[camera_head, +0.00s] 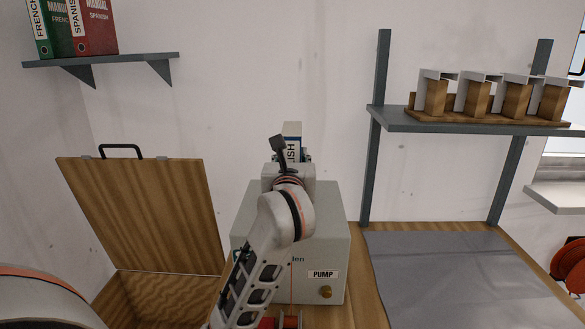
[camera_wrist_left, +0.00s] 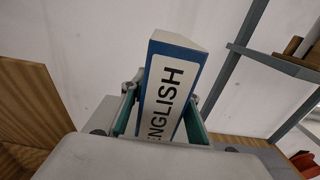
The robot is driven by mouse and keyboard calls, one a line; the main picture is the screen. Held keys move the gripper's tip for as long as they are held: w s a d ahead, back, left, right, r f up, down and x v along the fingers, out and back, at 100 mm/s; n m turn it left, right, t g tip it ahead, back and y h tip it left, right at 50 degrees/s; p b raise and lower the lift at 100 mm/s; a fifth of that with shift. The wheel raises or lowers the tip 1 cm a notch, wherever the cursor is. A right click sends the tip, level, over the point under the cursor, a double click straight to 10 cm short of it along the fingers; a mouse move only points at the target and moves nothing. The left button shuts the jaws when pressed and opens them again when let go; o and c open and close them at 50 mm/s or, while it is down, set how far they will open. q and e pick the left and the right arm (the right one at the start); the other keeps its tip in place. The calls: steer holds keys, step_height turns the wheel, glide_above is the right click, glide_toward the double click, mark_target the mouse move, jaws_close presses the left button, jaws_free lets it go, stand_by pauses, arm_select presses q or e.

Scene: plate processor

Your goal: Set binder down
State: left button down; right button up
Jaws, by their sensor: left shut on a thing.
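The binder (camera_wrist_left: 172,88) is blue with a white spine label reading ENGLISH. In the left wrist view it stands upright, slightly tilted, between the two fingers of my left gripper (camera_wrist_left: 160,108), which is shut on it. In the head view only the upper part of the binder (camera_head: 292,140) shows above my left wrist, which hides the rest and most of the gripper. The binder is in front of the white wall, beyond a grey machine; whether its bottom touches anything is hidden. My right gripper is not in view.
The grey machine (camera_head: 325,230) with a PUMP label stands below my left arm. A wooden box with an open lid (camera_head: 150,210) is at left. A wall shelf (camera_head: 110,60) holds other binders (camera_head: 92,28). A grey mat (camera_head: 450,270) lies bare at right, under a shelf (camera_head: 480,122) with several wooden-and-white pieces.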

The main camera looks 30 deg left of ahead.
arm_select(q)
steer(key=shift+f, duration=1.1)
steer(key=shift+f+b, duration=0.2)
steer(key=shift+b, duration=0.1)
steer(key=c, duration=1.5)
jaws_free()
steer(key=shift+r, duration=0.1)
